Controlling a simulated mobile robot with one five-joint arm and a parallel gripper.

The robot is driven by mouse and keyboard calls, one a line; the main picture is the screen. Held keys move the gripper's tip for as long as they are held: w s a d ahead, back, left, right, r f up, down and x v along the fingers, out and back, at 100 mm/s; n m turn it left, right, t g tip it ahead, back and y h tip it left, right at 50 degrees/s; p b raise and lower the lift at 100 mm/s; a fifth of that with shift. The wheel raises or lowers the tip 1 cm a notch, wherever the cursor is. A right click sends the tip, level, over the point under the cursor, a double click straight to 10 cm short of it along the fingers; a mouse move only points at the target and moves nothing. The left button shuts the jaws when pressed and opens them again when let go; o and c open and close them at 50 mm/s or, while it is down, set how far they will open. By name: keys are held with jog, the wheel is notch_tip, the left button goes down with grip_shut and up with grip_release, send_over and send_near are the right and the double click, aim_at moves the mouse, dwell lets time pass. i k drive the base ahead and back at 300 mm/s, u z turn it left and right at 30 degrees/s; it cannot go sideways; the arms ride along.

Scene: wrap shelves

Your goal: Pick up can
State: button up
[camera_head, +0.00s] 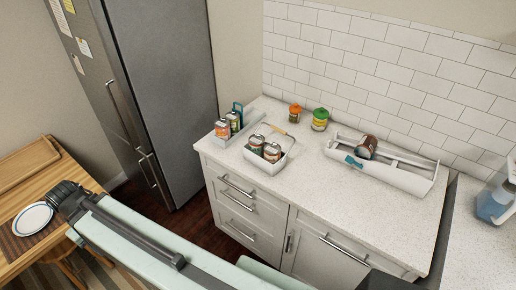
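Several cans stand on the speckled white counter (300,170). Two cans, one at the back (257,144) and one in front (272,152), sit in a white basket with a raised wire handle (268,167). Two more cans, (222,129) and (233,121), are in a caddy to its left. An orange-topped container (295,112) and a green-topped jar (320,119) stand near the tiled wall. A brown can-like thing (367,146) lies tilted in a long white rack. My dark gripper (62,196) is at the far left, far from the cans; its fingers cannot be made out.
A wooden table (25,175) with a tray (22,160) and a white plate (33,219) lies beneath or beside my gripper. A grey fridge (165,90) stands between table and counter. A blue-and-clear container (495,203) is at the right edge. The counter's front is clear.

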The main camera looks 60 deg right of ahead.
aim_at(256, 142)
jog(key=i, duration=0.9)
jog(key=u, duration=0.05)
